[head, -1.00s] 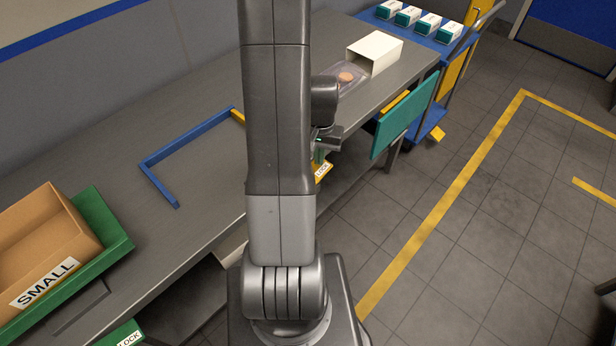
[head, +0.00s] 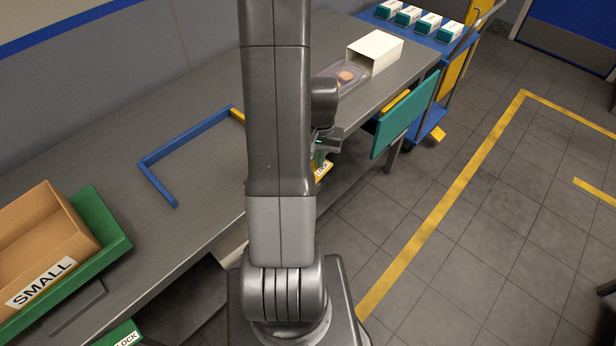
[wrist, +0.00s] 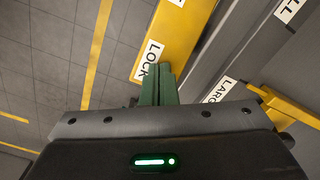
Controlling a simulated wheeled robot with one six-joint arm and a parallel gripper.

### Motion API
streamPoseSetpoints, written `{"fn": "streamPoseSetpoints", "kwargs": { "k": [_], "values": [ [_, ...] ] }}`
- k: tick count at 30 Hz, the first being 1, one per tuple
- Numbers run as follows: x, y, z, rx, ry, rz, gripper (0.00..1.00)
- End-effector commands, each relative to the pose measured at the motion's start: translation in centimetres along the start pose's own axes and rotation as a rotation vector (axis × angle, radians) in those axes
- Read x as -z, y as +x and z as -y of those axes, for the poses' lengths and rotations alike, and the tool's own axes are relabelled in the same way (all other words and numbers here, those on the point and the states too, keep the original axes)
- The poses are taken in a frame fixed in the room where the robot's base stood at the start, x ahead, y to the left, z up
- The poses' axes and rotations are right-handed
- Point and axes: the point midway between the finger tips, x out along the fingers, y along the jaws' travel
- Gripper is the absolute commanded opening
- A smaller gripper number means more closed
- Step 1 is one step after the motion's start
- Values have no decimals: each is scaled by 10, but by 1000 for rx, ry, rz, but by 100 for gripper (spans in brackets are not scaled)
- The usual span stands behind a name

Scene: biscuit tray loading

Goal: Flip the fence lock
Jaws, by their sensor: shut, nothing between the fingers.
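The yellow fence lock (wrist: 172,35) is a flat bar with a white LOCK label. It lies just beyond my fingertips in the wrist view. In the head view, a small part of the lock (head: 323,174) shows beside my arm at the bench's front edge. My gripper (wrist: 161,72) has its green fingers together and empty, with the tips at the labelled end of the lock. I cannot tell whether they touch it. My gripper (head: 319,160) is partly hidden behind my arm in the head view. The yellow fence (wrist: 286,110) shows at right in the wrist view.
A blue frame (head: 188,140) lies on the grey bench (head: 110,165). A cardboard box sits in a green tray (head: 118,238) at left. A white carton (head: 376,52) stands at the far end, near a teal panel (head: 398,118). Floor at right is open.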

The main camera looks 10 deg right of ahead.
Motion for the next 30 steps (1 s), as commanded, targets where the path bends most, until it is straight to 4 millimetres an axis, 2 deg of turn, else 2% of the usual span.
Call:
{"fn": "streamPoseSetpoints", "kwargs": {
  "k": [30],
  "values": [
    [0, 16, 0, 0, 0, 1, 0]
  ]
}}
